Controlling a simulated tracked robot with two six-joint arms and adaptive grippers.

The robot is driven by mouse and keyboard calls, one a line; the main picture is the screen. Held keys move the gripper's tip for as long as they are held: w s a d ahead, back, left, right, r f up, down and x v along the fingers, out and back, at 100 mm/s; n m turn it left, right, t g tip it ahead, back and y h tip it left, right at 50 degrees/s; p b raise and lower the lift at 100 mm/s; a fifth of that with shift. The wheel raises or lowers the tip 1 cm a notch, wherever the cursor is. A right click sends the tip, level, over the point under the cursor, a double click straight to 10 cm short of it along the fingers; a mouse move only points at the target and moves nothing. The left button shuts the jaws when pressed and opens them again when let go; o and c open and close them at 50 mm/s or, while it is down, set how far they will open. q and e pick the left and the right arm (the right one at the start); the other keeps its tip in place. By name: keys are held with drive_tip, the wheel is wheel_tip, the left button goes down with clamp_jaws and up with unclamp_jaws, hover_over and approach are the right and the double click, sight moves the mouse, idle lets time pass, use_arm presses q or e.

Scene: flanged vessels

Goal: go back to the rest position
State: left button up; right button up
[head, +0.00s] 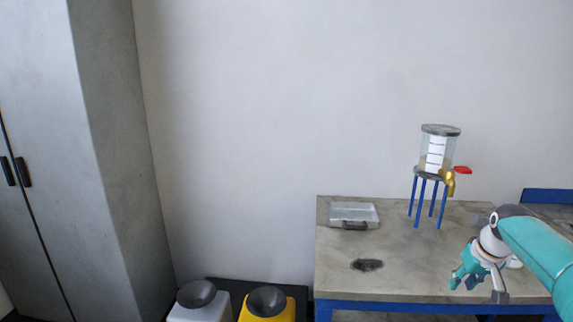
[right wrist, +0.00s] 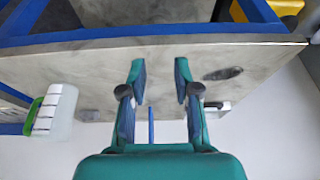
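My right gripper (head: 479,283) is above the right part of the worktable (head: 395,275) in the head view, in front of the clear vessel. In the right wrist view its two fingers (right wrist: 160,78) stand apart with nothing between them. The clear vessel (head: 438,152) has a grey lid and a white scale. It stands upright on blue legs at the back of the table, with a brass tap (head: 449,181) and a red handle (head: 463,170). My gripper appears clear of it. My left gripper is in neither view.
A shallow metal tray (head: 354,213) and a dark patch (head: 367,265) are on the table, left of my gripper. White (head: 200,312) and yellow (head: 267,309) containers with dark funnels stand left of the table. A grey cabinet (head: 105,160) is at far left.

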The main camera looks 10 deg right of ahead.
drive_tip(key=s+a+f+n+g+y, duration=0.2)
drive_tip(key=s+a+f, duration=0.1)
drive_tip(key=a+f, duration=0.85)
drive_tip(key=s+a+f+n+g+y, duration=0.1)
drive_tip(key=s+a+f+g, duration=0.2)
drive_tip(key=a+f, duration=0.8)
drive_tip(key=s+a+f+m, duration=0.1)
drive_tip(key=s+a+f, duration=0.5)
drive_tip(key=s, duration=0.4)
drive_tip(key=s+a+f+m+t+y, duration=0.1)
drive_tip(key=s+a+f, duration=0.5)
drive_tip(key=s, duration=0.5)
drive_tip(key=a, duration=0.2)
drive_tip(key=shift+a+f+m+t+y, duration=0.2)
drive_tip(key=shift+a+m+t+y, duration=0.1)
